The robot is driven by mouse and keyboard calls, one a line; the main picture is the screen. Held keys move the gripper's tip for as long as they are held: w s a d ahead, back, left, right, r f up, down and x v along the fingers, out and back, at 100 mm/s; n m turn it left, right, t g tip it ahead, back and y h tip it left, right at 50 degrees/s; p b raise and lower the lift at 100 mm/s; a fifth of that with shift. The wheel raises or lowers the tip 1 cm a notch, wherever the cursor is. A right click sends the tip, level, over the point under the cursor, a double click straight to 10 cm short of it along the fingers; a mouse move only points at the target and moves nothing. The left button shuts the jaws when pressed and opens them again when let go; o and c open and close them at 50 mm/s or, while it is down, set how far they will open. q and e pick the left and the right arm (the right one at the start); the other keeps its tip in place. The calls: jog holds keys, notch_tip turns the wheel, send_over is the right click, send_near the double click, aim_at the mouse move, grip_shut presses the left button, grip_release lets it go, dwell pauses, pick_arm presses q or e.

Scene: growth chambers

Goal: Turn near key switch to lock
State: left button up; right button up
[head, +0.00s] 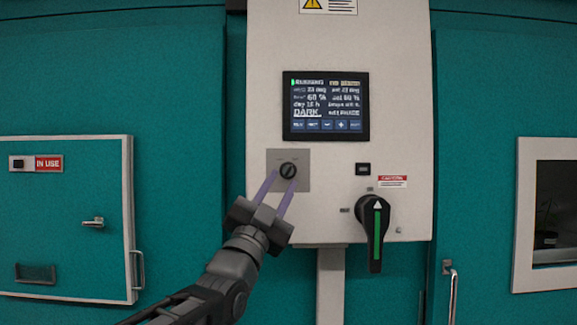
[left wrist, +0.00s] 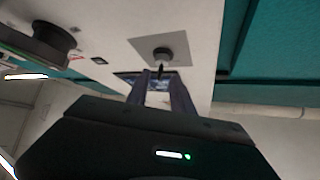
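The key switch (head: 288,170) is a small round black switch on a grey square plate (head: 303,157), low on the left of the white control panel. It also shows in the left wrist view (left wrist: 162,54), with a dark key part sticking out toward the fingers. My left gripper (head: 281,180) is at the switch, its two purple-grey fingers apart, one on the left and one near the switch's lower edge. In the left wrist view the fingers (left wrist: 160,80) lie just short of the key, with a gap between them. I cannot tell whether they touch it. My right gripper is not in view.
A lit display (head: 326,106) sits above the switch. A large black rotary handle with a green stripe (head: 376,230) is at the lower right of the panel. A teal door with a handle (head: 93,222) and an IN USE sign is at the left.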

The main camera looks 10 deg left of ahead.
aim_at(288, 171)
pick_arm(q)
jog(key=p+x, duration=0.2)
jog(key=x, duration=0.3)
jog(key=shift+f, duration=0.1)
jog(key=shift+s, duration=0.1)
jog(key=shift+c, duration=0.2)
grip_shut()
